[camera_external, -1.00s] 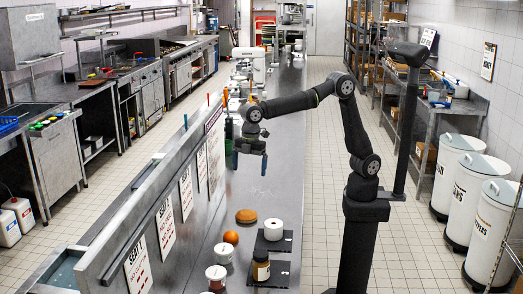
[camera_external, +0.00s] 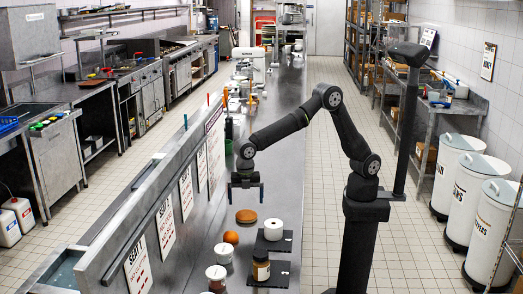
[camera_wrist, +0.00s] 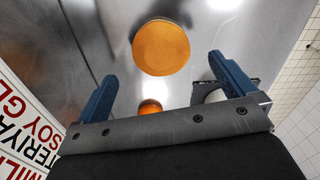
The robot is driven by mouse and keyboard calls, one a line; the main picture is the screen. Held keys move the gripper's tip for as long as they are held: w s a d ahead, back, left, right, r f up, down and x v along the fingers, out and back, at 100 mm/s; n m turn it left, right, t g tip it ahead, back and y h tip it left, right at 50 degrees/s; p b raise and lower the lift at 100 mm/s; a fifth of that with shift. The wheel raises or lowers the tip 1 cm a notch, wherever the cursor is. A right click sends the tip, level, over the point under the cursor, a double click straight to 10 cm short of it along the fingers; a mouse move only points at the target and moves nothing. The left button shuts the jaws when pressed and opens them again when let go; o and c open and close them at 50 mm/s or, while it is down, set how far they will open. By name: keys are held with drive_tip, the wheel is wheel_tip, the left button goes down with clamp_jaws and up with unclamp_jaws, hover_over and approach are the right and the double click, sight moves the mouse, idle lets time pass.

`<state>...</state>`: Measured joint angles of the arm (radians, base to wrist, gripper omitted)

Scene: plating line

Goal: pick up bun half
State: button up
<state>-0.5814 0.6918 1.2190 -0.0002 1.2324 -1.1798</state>
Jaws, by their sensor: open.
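The bun half (camera_external: 246,216) is a round, orange-brown disc lying flat on the steel counter (camera_external: 215,222). In the wrist view the bun half (camera_wrist: 161,47) shows at the top middle, beyond the fingertips and roughly centred between them. My gripper (camera_external: 246,200) is open and empty, with its two blue fingers spread wide. In the external view it hangs over the counter just above and behind the bun half, apart from it. In the wrist view my gripper (camera_wrist: 166,80) has a finger on each side.
An orange ball-like item (camera_external: 231,237) lies in front of the bun half. A white roll-shaped item (camera_external: 274,230) on a black plate, a brown jar (camera_external: 261,266) and white tubs (camera_external: 223,252) stand nearby. A low wall with signs (camera_external: 165,225) borders the counter's left side.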

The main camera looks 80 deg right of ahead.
sight(246, 212)
drive_tip(key=shift+f, duration=3.15)
drive_tip(key=shift+c, duration=0.2)
drive_tip(key=c, duration=0.9)
